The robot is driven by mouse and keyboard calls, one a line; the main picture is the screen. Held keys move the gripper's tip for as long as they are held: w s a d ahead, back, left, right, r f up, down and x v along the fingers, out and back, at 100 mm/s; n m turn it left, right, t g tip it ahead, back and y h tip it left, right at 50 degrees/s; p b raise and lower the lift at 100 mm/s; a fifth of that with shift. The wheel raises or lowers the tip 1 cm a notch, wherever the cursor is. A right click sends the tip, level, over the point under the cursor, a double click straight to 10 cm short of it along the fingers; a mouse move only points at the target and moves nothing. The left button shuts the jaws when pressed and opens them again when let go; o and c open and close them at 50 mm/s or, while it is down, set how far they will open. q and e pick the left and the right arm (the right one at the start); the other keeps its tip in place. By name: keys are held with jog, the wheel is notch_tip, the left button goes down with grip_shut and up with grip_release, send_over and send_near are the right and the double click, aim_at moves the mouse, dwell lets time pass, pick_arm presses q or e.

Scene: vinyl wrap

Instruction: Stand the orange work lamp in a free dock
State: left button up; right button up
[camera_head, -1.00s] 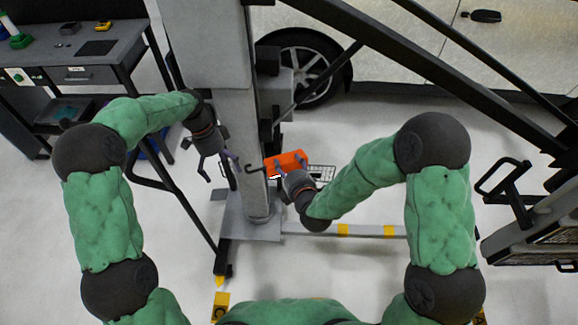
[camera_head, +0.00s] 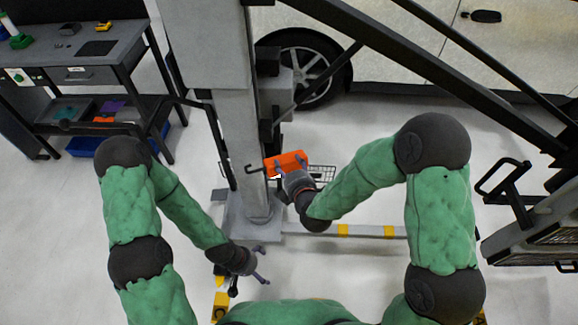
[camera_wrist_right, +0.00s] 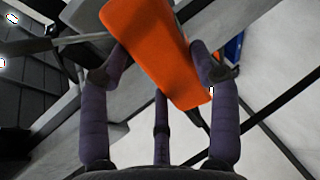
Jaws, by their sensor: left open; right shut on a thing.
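The orange work lamp (camera_head: 286,163) is held near the grey lift column in the head view. My right gripper (camera_head: 280,170) is shut on it. In the right wrist view, the orange lamp body (camera_wrist_right: 160,50) lies tilted between the fingers of my right gripper (camera_wrist_right: 163,78), with a dark hook or rod reaching out to the left. My left gripper (camera_head: 260,265) is open and empty, low in the head view near the foot of the column. I cannot make out a dock for certain in these frames.
The grey lift column (camera_head: 240,140) stands right beside the lamp, with dark diagonal beams to its right. A workbench (camera_head: 80,50) with a lower shelf is at the upper left. A wire basket (camera_head: 322,172) is behind the lamp. A dark rack (camera_head: 540,235) stands at the right.

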jog(key=s+d+f+m+h, duration=0.1)
jog(key=s+d+f+h, duration=0.1)
jog(key=d, duration=0.6)
jog(key=s+d+f+m+h, duration=0.1)
jog(key=s+d+f+m, duration=0.1)
jog(key=s+d, duration=0.3)
jog(key=shift+s+d+f+t+h, duration=0.15)
jog(key=shift+d+f+t+h, duration=0.2)
jog(key=shift+d+f, duration=1)
jog(key=shift+d+r, duration=0.5)
